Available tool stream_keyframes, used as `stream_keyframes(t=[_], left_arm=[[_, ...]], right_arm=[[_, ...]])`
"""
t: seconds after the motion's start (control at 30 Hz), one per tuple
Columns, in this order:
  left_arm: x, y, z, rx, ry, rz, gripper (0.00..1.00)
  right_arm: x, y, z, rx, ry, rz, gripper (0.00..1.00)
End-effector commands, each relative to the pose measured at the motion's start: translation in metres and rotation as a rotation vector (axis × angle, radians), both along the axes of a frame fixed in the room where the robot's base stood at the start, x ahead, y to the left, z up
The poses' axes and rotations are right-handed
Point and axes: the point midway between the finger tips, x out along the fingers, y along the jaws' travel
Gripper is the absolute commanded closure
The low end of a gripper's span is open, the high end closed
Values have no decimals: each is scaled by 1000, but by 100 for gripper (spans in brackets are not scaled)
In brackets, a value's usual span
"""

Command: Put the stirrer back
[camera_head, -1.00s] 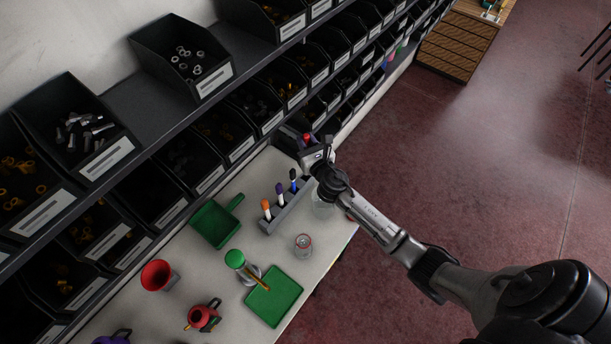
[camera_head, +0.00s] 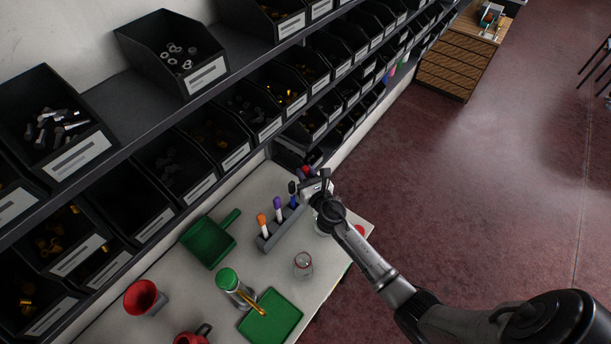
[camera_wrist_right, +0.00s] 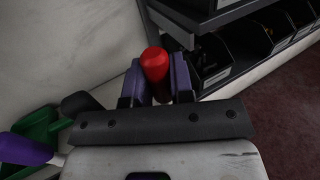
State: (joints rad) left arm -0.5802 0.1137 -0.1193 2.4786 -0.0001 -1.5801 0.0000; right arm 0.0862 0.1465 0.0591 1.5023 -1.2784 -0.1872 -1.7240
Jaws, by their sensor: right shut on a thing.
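My right gripper (camera_head: 313,187) is shut on a red-topped stick (camera_head: 306,169), probably the stirrer. In the right wrist view the red top (camera_wrist_right: 154,64) stands up between the purple finger pads; its lower part is hidden. Whether the held stick touches the rack cannot be told. My left gripper is not in view.
A small glass (camera_head: 303,264) stands in front of the rack. Dark bins (camera_head: 161,55) line the wall behind.

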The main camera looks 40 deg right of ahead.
Motion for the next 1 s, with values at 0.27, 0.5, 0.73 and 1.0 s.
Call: stream_keyframes(t=[0.27, 0.5, 0.73, 1.0], left_arm=[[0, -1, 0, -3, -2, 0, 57], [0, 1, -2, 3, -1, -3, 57], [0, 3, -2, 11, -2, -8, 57], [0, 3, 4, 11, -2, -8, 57]], right_arm=[[0, 0, -1, -1, -1, 0, 100], [0, 0, -2, -1, 0, 0, 64], [0, 0, -2, -1, 0, 0, 53], [-4, 1, 2, -1, 1, 1, 53]])
